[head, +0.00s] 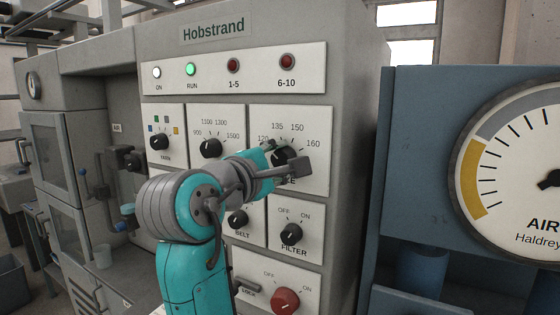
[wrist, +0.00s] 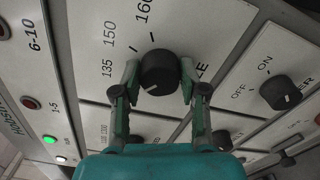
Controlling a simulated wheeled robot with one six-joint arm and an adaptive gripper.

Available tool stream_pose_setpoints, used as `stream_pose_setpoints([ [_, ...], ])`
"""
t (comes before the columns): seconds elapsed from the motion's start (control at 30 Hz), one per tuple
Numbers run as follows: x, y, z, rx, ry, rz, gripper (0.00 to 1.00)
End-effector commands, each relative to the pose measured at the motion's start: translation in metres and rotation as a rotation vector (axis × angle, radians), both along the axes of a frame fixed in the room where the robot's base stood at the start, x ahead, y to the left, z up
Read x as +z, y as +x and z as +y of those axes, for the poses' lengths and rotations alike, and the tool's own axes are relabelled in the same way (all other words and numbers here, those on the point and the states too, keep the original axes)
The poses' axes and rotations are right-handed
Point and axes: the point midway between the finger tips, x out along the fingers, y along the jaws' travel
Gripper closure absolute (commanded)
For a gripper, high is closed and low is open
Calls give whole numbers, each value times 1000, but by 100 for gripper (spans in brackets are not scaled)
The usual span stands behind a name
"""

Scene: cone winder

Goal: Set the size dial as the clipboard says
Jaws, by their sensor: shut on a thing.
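The size dial (head: 281,154) is a black round knob on a white plate marked 120, 135, 150 and 160. In the wrist view the knob (wrist: 158,70) sits between the two fingers of my gripper (wrist: 160,78), one on each side and apparently touching it. My gripper (head: 285,159) covers part of the dial and its name in the head view. A white mark on the knob points to the lower left in the wrist view, on the side away from 150 and 160. The number there is hidden by a finger. No clipboard is in view.
A speed-type dial (head: 210,148) and the yarn knob (head: 159,142) are to the left. A blue cabinet with an air gauge (head: 520,170) stands close on the right.

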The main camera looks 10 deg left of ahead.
Motion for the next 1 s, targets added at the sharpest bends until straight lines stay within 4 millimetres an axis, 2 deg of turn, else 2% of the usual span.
stream_pose_setpoints([
  [0.4, 0, 0, 1, 2, -165, 61, 92],
  [0.93, 0, 0, 1, 1, -185, 68, 93],
  [0.97, 0, 0, 1, 1, -185, 68, 53],
  [1.0, 0, 0, 1, 1, -185, 68, 43],
])
